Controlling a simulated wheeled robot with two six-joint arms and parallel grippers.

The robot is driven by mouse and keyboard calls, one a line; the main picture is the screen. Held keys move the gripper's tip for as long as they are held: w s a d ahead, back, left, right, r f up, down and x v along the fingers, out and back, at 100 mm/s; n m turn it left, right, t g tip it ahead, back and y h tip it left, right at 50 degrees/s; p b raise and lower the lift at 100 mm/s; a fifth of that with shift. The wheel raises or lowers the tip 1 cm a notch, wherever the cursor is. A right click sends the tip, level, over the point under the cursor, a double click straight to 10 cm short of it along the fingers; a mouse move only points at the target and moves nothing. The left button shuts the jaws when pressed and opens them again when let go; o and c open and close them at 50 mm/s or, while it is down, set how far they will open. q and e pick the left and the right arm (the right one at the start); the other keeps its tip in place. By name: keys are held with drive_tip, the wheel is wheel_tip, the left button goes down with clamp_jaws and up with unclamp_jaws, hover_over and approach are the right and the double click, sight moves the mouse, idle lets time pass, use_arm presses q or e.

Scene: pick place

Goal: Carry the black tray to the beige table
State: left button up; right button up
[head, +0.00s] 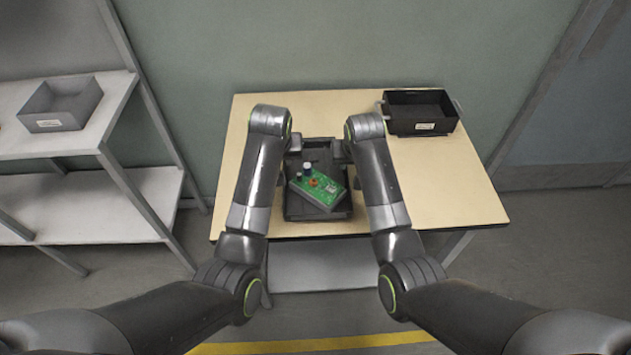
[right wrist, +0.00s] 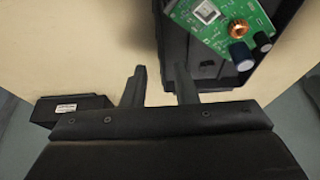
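The black tray (head: 318,213) lies on the beige table (head: 450,190), near the middle of its front edge. A green circuit board (head: 320,187) on a grey block lies tilted in it. The right wrist view shows part of the tray (right wrist: 174,50) and the board (right wrist: 215,25).
A black bin (head: 420,127) with a white label stands at the table's back right; it also shows in the right wrist view (right wrist: 65,108). A grey bin (head: 60,104) sits on a white shelf at the left. The table's right part is clear.

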drive_tip(key=v, duration=0.4)
idle(0.5)
